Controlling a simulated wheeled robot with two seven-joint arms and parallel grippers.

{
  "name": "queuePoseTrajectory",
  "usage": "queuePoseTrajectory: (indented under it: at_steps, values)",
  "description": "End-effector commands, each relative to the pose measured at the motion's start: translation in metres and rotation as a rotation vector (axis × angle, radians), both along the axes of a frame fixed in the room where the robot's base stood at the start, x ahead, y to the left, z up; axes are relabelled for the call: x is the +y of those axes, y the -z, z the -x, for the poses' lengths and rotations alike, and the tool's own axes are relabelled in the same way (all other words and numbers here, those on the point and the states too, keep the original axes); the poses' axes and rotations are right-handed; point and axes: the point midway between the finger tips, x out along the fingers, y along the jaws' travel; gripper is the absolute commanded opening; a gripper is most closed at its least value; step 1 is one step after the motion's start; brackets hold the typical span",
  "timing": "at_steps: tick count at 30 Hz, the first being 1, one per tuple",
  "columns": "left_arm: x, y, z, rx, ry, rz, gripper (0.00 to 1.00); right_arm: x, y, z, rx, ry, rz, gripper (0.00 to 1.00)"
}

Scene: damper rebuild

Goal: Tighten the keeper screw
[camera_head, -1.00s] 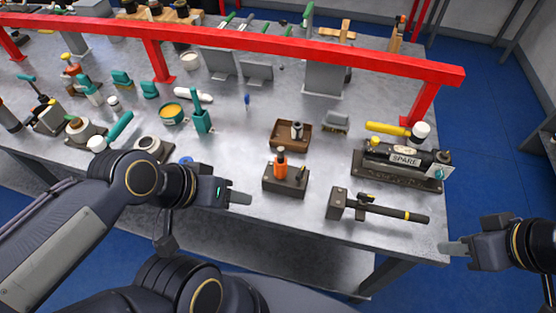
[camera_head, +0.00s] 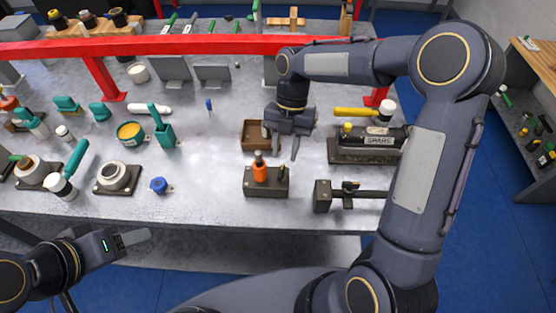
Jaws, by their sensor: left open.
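I cannot pick out the keeper screw for sure. A dark block with a bar and a small lever (camera_head: 349,188) lies at the front right of the bench, partly behind my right arm. An orange-handled tool (camera_head: 260,173) stands upright in a dark holder (camera_head: 280,184). My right gripper (camera_head: 283,150) points down at the right edge of a brown tray (camera_head: 249,147). Its fingers look apart, with nothing visible between them; it hides the tray's right part. My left gripper (camera_head: 140,240) is open and empty, off the bench's front edge at lower left.
A dark unit labelled SPARE (camera_head: 380,141) and a yellow-handled mallet (camera_head: 356,112) are at right, beside my arm. A red rail (camera_head: 200,45) crosses the bench. A blue knob (camera_head: 159,185) and a teal holder (camera_head: 164,134) stand at left. Bare bench lies around (camera_head: 212,175).

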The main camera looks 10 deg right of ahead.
Motion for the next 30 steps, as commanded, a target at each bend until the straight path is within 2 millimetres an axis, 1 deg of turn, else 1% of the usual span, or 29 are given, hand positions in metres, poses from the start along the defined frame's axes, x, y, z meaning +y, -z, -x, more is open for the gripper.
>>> queuePoseTrajectory:
  at_steps: [3, 9, 12, 18, 19, 20, 26, 30]
  values:
    - [0.0, -0.003, 0.0, 0.0, 0.0, 0.0, 0.53, 0.004, 0.017, 0.008, 0.004, -0.001, 0.001, 0.32]
    - [0.0, -0.005, 0.0, 0.0, 0.0, 0.0, 0.53, 0.008, 0.036, 0.014, 0.002, 0.001, 0.002, 0.32]
    - [0.0, -0.006, 0.0, 0.0, 0.0, 0.0, 0.53, 0.008, 0.04, 0.015, 0.0, 0.002, 0.001, 0.32]
    - [0.0, -0.005, 0.0, 0.0, 0.0, 0.0, 0.53, 0.008, 0.04, 0.015, -0.001, 0.002, 0.0, 0.32]
    - [0.0, -0.005, 0.0, 0.0, 0.0, 0.0, 0.53, 0.008, 0.04, 0.015, -0.001, 0.003, 0.001, 0.3]
    - [0.0, -0.005, 0.0, 0.0, 0.0, 0.0, 0.53, 0.008, 0.04, 0.015, -0.001, 0.003, 0.001, 0.27]
    - [0.0, -0.005, 0.0, 0.0, 0.0, 0.0, 0.53, 0.008, 0.04, 0.015, -0.001, 0.003, 0.001, 0.0]
    - [0.0, -0.005, 0.0, 0.0, 0.0, 0.0, 0.53, 0.008, 0.04, 0.015, -0.001, 0.003, 0.001, 0.0]
